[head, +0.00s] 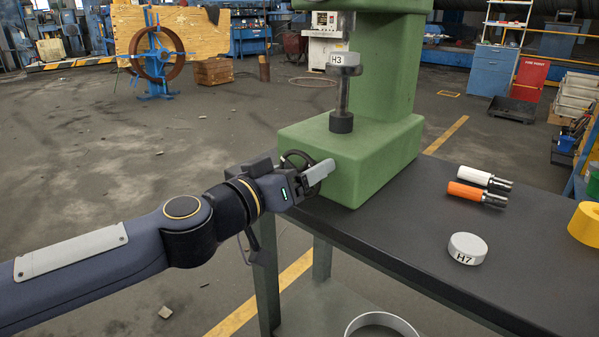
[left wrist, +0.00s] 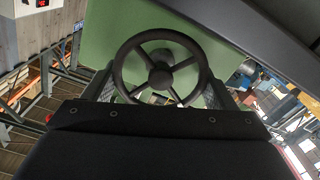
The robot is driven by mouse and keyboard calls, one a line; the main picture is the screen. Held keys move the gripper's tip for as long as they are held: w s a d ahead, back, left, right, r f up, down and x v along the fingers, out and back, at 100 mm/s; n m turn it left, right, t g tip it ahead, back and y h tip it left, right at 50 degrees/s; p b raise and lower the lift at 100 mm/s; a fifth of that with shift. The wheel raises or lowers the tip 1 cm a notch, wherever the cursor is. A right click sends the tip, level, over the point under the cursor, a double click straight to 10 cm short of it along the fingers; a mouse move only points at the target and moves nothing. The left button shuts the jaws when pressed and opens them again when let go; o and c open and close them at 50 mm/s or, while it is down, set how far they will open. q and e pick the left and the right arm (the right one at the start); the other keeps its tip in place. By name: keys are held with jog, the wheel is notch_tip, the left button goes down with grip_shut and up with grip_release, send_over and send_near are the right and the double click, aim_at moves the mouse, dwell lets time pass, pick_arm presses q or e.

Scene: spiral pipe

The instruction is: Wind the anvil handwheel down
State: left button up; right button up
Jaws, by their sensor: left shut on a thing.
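The anvil handwheel (head: 294,158) is a dark spoked wheel on the left side of the green machine base (head: 375,160). My left gripper (head: 314,176) is at the wheel, shut on its rim. In the left wrist view the handwheel (left wrist: 161,67) faces the camera, its lower rim between the fingers. The anvil (head: 342,70) is a dark round seat on a vertical screw above the base. A pale disc marked H3 (head: 343,60) sits on it, just under the upper plunger (head: 346,22); I cannot tell whether they touch. My right gripper is not in view.
A grey disc marked H7 (head: 467,248), an orange-handled tool (head: 472,194) and a white-handled tool (head: 482,179) lie on the dark bench (head: 400,230). A yellow roll (head: 586,224) is at the right edge. A metal ring (head: 380,322) is low in front.

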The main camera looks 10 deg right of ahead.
pick_arm(q)
jog(key=shift+w+n, duration=0.1)
jog(key=shift+n, duration=0.8)
jog(key=o, duration=1)
jog(key=shift+c, duration=0.2)
jog(key=shift+a+b, duration=0.15)
jog(key=shift+b, duration=0.15)
jog(key=b+v, duration=0.2)
jog(key=v, duration=0.5)
jog(key=shift+s+a, duration=0.25)
